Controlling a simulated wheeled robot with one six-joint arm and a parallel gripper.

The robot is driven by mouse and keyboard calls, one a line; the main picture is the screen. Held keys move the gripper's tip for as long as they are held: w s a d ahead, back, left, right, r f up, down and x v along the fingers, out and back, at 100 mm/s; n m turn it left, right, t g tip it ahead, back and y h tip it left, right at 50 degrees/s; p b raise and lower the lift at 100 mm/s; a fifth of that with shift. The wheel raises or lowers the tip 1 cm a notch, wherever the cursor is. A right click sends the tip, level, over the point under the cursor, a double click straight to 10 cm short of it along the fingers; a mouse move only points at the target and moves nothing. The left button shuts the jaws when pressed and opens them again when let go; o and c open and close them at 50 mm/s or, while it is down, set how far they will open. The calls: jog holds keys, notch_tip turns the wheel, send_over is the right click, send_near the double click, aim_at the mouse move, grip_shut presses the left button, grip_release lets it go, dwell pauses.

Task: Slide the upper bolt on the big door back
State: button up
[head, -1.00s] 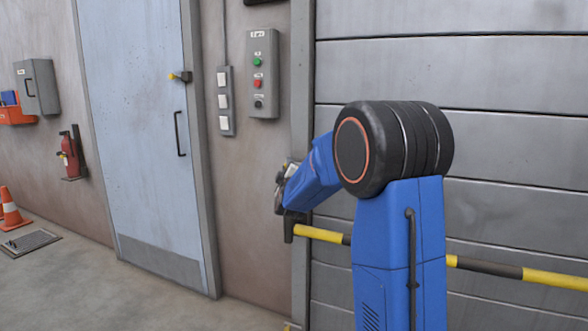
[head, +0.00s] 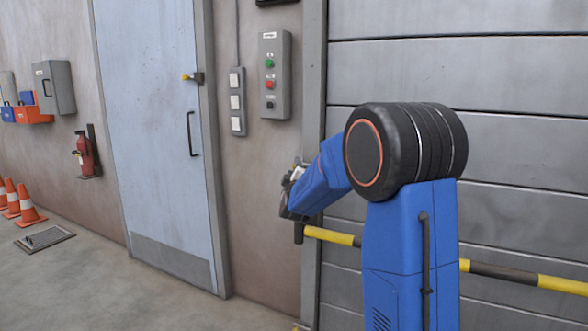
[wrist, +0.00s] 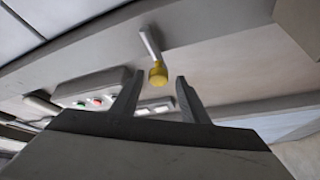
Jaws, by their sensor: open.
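A bolt with a yellow knob (head: 188,77) sits at the right edge of the pale blue door (head: 150,120), above its dark handle. In the wrist view a yellow knob (wrist: 158,76) on a short pale metal rod shows between and beyond my fingertips. I cannot tell for certain that it is the same bolt. My gripper (wrist: 159,79) is open, with one finger either side of the knob in the picture and no contact visible. In the head view my gripper (head: 288,197) is small, low in front of the wall and partly hidden by my arm.
A control box (head: 275,75) and a switch strip (head: 237,100) are on the wall right of the blue door. A grey panelled door (head: 500,75) fills the right, with a yellow-and-black bar (head: 555,283) before it.

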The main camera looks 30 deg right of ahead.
jog(key=v, duration=1.5)
jog(key=shift+s+a, duration=0.15)
jog(key=shift+s, duration=0.2)
jog(key=s+a+f+m+g+y, duration=0.1)
jog(key=s+a+f+g+y, duration=0.25)
jog(key=s+a, duration=0.3)
jog(key=s+a+f+m+g+y, duration=0.25)
jog(key=s+a+y, duration=0.25)
jog(key=s, duration=0.3)
jog(key=s+f+m+g, duration=0.2)
jog(key=s+f, duration=0.3)
jog(key=s, duration=0.8)
jog(key=s+f+m+g, duration=0.2)
jog(key=s+f+g, duration=0.2)
jog(key=s, duration=0.9)
jog(key=shift+a+f+g, duration=0.2)
jog(key=shift+f+g, duration=0.2)
jog(key=shift+g, duration=0.3)
